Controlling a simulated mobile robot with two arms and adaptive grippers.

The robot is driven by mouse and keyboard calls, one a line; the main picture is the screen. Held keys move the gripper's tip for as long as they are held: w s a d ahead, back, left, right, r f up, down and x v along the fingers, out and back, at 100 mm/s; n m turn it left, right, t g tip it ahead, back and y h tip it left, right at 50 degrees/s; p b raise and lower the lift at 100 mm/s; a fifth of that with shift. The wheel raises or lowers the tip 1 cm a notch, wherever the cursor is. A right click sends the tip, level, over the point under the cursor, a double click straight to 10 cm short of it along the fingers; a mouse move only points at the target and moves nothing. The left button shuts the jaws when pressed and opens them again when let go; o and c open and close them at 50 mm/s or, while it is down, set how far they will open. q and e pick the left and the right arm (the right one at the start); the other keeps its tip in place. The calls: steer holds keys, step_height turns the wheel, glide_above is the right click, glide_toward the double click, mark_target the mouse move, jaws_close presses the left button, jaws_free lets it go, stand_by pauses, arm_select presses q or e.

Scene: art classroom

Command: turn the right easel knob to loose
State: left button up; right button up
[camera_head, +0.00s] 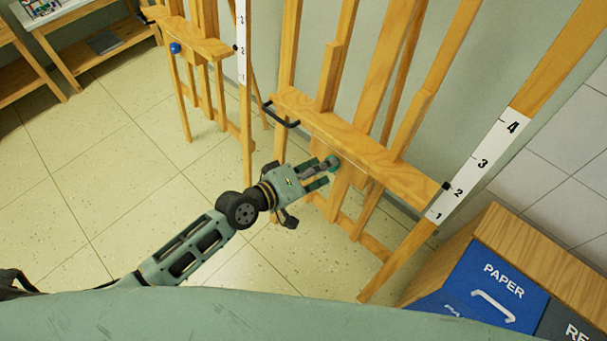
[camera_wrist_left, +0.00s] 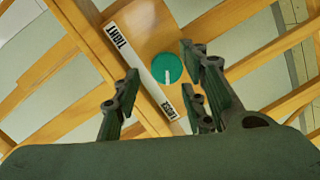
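The right easel (camera_head: 400,182) is wooden, with a round green knob (camera_head: 332,162) on its crossbar. In the left wrist view the knob (camera_wrist_left: 159,62) carries a white pointer line directed downward, toward the LOOSE label (camera_wrist_left: 167,103). The TIGHT label (camera_wrist_left: 117,36) is at its upper left. My left gripper (camera_head: 319,173) is just in front of the knob, and its fingers are spread. In the left wrist view the fingers (camera_wrist_left: 158,84) stand on either side of and below the knob, with visible gaps and nothing between them. My right gripper is out of view.
A black handle (camera_head: 281,117) sticks out at the left of the crossbar. A number scale (camera_head: 478,168) runs up the easel's right side. Another easel with a blue knob (camera_head: 175,48) stands at left. A blue paper bin (camera_head: 490,285) stands at lower right. The tiled floor at left is clear.

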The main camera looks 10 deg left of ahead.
arm_select(q)
steer(key=v, duration=0.9)
steer(key=shift+r, duration=0.2)
steer(key=shift+d, duration=0.1)
steer(key=a+f+y, duration=0.3)
steer(key=a+f, duration=0.2)
steer(key=f, duration=0.4)
steer(key=a+f+y, duration=0.2)
steer(key=a+f, duration=0.2)
steer(key=f, duration=0.5)
steer(key=s+a+f+m+g+y, duration=0.1)
steer(key=s+a+f+g+y, duration=0.15)
steer(key=s+f, duration=0.4)
steer(key=s+a+f+m+g+y, duration=0.1)
steer(key=s+a+f+m, duration=0.2)
steer(key=f, duration=0.6)
steer(key=s+f+m+g, duration=0.1)
steer(key=s+f, duration=0.3)
steer(key=s, duration=0.5)
steer(key=s+f+m+g+y, duration=0.1)
steer(key=s+f+g, duration=0.2)
steer(key=s, duration=0.6)
steer(key=s+a+f+g, duration=0.1)
steer(key=s+f+g, duration=0.1)
steer(key=s+f, duration=0.4)
steer(key=s, duration=0.4)
steer(key=shift+f+m+y, duration=0.15)
steer(key=shift+m+y, duration=0.2)
steer(key=shift+m, duration=0.05)
